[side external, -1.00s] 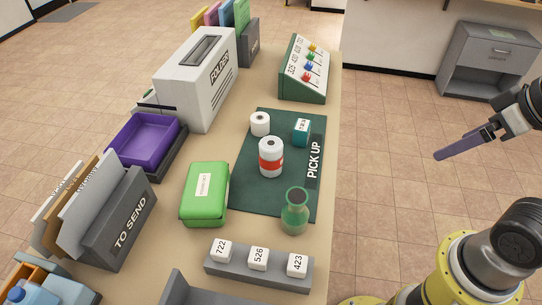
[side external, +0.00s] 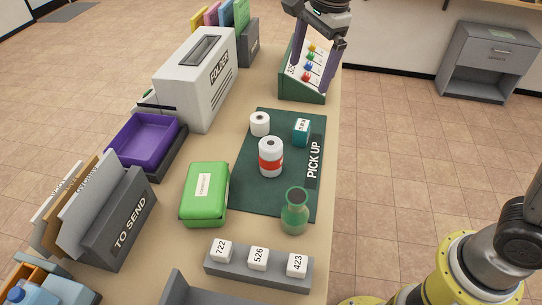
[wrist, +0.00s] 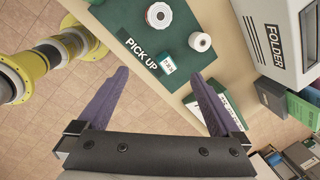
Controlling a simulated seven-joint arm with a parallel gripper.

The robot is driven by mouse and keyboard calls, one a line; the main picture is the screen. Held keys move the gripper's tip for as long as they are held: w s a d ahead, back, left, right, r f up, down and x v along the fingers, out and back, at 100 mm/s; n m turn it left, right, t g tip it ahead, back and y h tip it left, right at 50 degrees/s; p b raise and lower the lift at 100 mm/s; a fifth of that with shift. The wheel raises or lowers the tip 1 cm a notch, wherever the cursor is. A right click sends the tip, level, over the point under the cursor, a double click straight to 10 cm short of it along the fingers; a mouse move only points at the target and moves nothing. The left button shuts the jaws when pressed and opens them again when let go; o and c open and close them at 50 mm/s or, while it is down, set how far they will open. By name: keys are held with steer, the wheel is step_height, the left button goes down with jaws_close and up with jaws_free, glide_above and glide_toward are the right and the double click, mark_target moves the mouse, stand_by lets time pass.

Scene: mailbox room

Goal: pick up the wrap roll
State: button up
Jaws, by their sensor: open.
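Two white rolls stand upright on the dark green PICK UP mat (side external: 255,190); I cannot tell which is the wrap roll. The larger roll (side external: 270,157) has a red band; in the wrist view it (wrist: 158,14) is at the top edge, seen from above. The smaller plain white roll (side external: 260,124) stands behind it, and in the wrist view it (wrist: 201,41) shows a dark core. My gripper (side external: 309,75) is open and empty, raised near the button panel beyond the mat. Its fingers (wrist: 160,74) spread apart, short of both rolls.
The button panel (side external: 290,85) stands behind. A grey FOLDER box (side external: 196,80), purple tray (side external: 145,140) and green package (side external: 204,195) lie left. Numbered blocks (side external: 258,259) are in front.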

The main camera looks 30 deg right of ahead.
steer(key=g, duration=0.1)
glide_above(270, 143)
steer(key=d, duration=0.1)
step_height(270, 143, down, 8)
steer(key=f, duration=0.2)
steer(key=a+f+n+g, duration=0.1)
steer(key=shift+f+h, duration=0.3)
steer(key=shift+f, duration=0.1)
step_height(270, 143, down, 7)
steer(key=shift+r, duration=0.15)
steer(key=shift+d+f, duration=0.1)
steer(key=shift+f, duration=2.85)
steer(key=c, duration=1.3)
steer(key=shift+r, duration=0.1)
steer(key=shift+c, duration=0.2)
